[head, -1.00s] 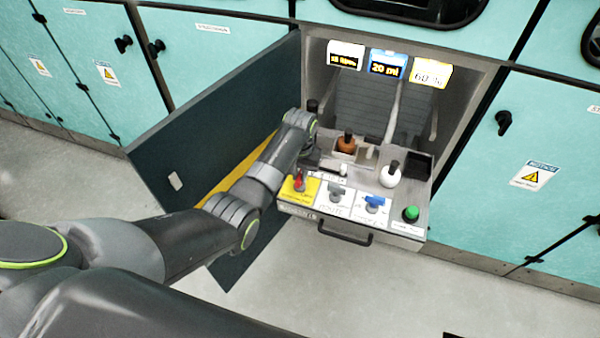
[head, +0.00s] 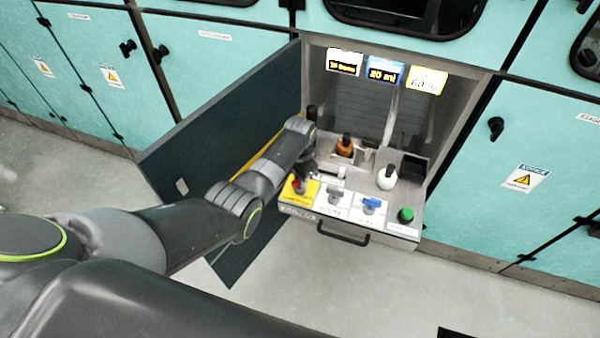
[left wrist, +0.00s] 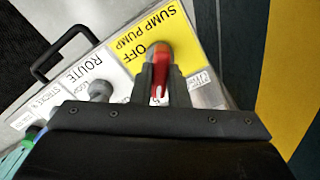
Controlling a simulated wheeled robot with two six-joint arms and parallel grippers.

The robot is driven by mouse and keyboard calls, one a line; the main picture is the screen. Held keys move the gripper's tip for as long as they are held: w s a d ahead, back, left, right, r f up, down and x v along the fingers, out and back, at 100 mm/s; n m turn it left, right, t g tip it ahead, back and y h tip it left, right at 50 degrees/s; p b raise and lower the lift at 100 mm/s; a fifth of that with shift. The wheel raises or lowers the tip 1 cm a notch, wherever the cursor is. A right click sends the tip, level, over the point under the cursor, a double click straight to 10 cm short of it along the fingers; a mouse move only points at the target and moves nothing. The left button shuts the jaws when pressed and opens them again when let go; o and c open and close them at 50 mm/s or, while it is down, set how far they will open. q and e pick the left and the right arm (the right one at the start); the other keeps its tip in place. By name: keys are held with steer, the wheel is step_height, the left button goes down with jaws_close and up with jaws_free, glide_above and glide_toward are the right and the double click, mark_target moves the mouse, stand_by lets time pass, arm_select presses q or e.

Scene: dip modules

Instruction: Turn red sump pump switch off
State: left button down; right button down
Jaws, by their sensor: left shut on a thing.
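The red sump pump switch (head: 296,187) stands on a yellow label at the left front of the pulled-out panel. In the left wrist view the red switch (left wrist: 160,62) sits on the yellow label (left wrist: 186,48), which reads "SUMP PUMP" and "OFF". My left gripper (head: 303,176) is at the switch, and in the left wrist view its fingers (left wrist: 157,75) are shut on the red handle, one on each side. The handle's lower part is hidden between the fingers. My right gripper is not in view.
A grey switch (head: 334,198), a blue switch (head: 370,205) and a green button (head: 405,215) are to the right. A drawer handle (head: 343,234) juts out in front. An open dark door (head: 225,125) is at left.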

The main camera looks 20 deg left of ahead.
arm_select(q)
steer(key=m+p, duration=0.1)
steer(key=m, duration=0.4)
steer(key=shift+m+p, duration=0.3)
steer(key=m, duration=0.5)
steer(key=shift+p, duration=0.4)
steer(key=c, duration=1.4)
jaws_free()
